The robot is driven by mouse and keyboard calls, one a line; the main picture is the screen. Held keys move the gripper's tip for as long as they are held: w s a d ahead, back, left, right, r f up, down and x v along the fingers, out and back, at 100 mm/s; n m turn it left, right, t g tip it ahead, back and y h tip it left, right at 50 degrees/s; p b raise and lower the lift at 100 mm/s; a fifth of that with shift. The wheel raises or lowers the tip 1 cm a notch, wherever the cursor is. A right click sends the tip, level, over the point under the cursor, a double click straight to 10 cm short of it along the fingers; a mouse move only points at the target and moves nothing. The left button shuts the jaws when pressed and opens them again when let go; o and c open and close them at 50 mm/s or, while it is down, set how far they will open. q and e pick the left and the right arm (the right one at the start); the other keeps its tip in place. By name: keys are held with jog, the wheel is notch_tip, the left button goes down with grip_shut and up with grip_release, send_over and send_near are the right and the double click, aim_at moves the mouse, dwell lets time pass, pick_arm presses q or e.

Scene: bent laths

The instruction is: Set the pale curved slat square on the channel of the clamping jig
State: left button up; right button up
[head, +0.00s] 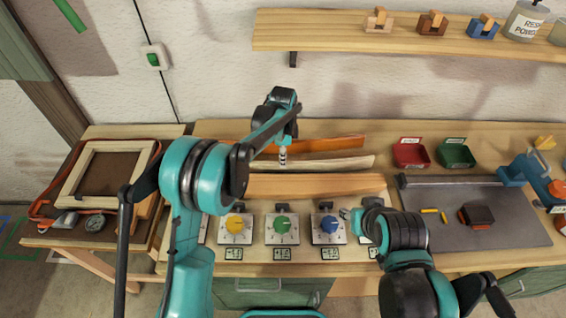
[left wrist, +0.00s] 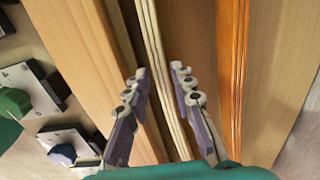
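The pale curved slat (head: 335,163) lies lengthwise on the bench, behind a long wooden block (head: 315,185) that looks like the clamping jig. An orange slat (head: 335,143) lies behind it. My left gripper (head: 283,157) points down over the pale slat, left of its middle. In the left wrist view my left gripper (left wrist: 159,70) is open, its fingers on either side of the layered pale slat (left wrist: 155,40), with gaps visible. The channel is not clear to see. My right gripper (head: 350,214) is low by the blue knob, small and partly hidden by its arm.
Yellow (head: 235,223), green (head: 282,224) and blue (head: 329,224) knobs on plates line the front. Red (head: 410,153) and green (head: 455,153) bins and a dark mat (head: 475,215) are at right.

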pick_arm(q)
notch_tip(320, 180, up, 8)
jog(key=p, duration=0.1)
jog(key=s+a+r+n+t, duration=0.3)
jog(key=s+a+r+n, duration=0.5)
jog(key=s+a+r, duration=0.3)
jog(key=s+a+f+n+t, duration=0.2)
jog(key=s+n, duration=0.3)
jog(key=s, duration=0.3)
jog(key=s+a+f+n+t, duration=0.2)
jog(key=s+a+n, duration=0.2)
jog(key=s, duration=0.5)
jog(key=shift+a+f+n, duration=0.3)
jog(key=shift+a+n, duration=0.1)
jog(key=shift+n, duration=0.1)
jog(key=shift+s+f, duration=0.1)
